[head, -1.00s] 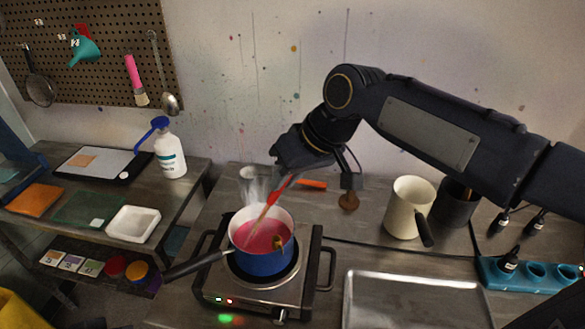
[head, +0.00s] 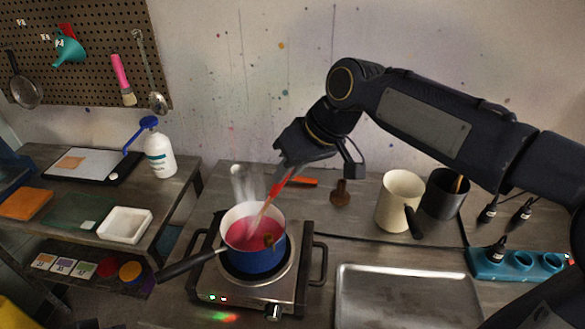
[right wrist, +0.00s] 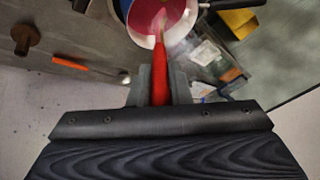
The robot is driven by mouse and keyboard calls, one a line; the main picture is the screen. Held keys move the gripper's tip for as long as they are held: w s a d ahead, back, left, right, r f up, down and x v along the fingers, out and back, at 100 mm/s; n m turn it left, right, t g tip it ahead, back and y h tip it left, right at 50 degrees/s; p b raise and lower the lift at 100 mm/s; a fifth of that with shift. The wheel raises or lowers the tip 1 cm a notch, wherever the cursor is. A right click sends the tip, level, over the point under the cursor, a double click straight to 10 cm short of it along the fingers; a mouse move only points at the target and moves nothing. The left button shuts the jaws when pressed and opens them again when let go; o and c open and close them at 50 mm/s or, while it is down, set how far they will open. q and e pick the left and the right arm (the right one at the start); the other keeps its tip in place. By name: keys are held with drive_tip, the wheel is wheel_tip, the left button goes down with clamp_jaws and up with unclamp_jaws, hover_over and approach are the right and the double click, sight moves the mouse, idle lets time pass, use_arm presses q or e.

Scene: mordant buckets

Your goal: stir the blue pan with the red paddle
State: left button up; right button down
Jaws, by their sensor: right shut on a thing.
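The blue pan (head: 262,258) sits on a hot plate and holds pink-red liquid (head: 243,232); steam rises above it. A small brownish thing floats in the liquid near the pan's right side. My right gripper (head: 288,172) is shut on the red paddle (head: 275,190), above the pan's far rim. The paddle slants down into the liquid and its lower end is hidden there. In the right wrist view the paddle (right wrist: 159,72) stands between the fingers and reaches into the pan (right wrist: 128,12). My left gripper is not in view.
The hot plate (head: 285,285) has side handles, and the pan's black handle (head: 188,266) points left. A cream jug (head: 398,200), a dark pot (head: 437,195) and a metal tray (head: 400,300) stand to the right. A white bottle (head: 160,155) stands on the left shelf.

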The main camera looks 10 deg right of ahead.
drive_tip(key=w+p+v, duration=0.1)
drive_tip(key=p+v, duration=0.5)
drive_tip(key=v, duration=0.4)
drive_tip(key=shift+a+r, duration=0.2)
drive_tip(key=shift+r, duration=0.2)
idle(0.7)
wheel_tip(320, 180, up, 11)
idle(0.7)
